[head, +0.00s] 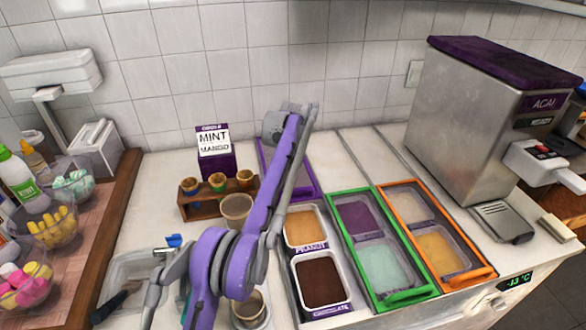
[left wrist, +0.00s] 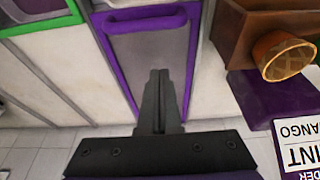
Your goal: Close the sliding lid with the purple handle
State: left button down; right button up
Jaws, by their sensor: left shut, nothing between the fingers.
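The purple-framed sliding lid (head: 266,158) sits at the back of its lane, behind the open peanut tub (head: 303,226) and chocolate tub (head: 320,280). My left arm covers part of it in the head view. In the left wrist view the lid (left wrist: 150,58) shows a grey panel, with its purple handle (left wrist: 146,20) across the top of the picture. My left gripper (left wrist: 159,74) is shut and empty, its fingertips over the panel and short of the handle. I cannot tell whether they touch the panel. My right gripper is not in view.
A green-framed lid (head: 340,240) and an orange-framed lid (head: 391,232) lie to the right. A wooden cup holder (head: 196,208) and a mint mango box (head: 216,160) stand to the left. The acai machine (head: 465,110) stands at the right back.

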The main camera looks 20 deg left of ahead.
pick_arm(q)
send_over(290, 196)
jog(key=w+a, duration=0.2)
jog(key=w, duration=0.1)
jog(key=x, duration=0.4)
jog(key=s+d+x, duration=0.1)
jog(key=x, duration=0.1)
jog(key=shift+a+f, duration=0.15)
jog(key=shift+f, duration=0.45)
jog(key=shift+s+f+b, duration=0.1)
jog(key=shift+f+b, duration=0.15)
jog(key=shift+b, duration=0.05)
jog(key=shift+s+d+r, duration=0.25)
jog(key=shift+s+d, duration=0.35)
jog(key=shift+s, duration=0.1)
jog(key=shift+s+d+r, duration=0.2)
jog(key=shift+s+d, duration=0.35)
jog(key=shift+s, duration=0.15)
jog(key=shift+s+d, duration=0.1)
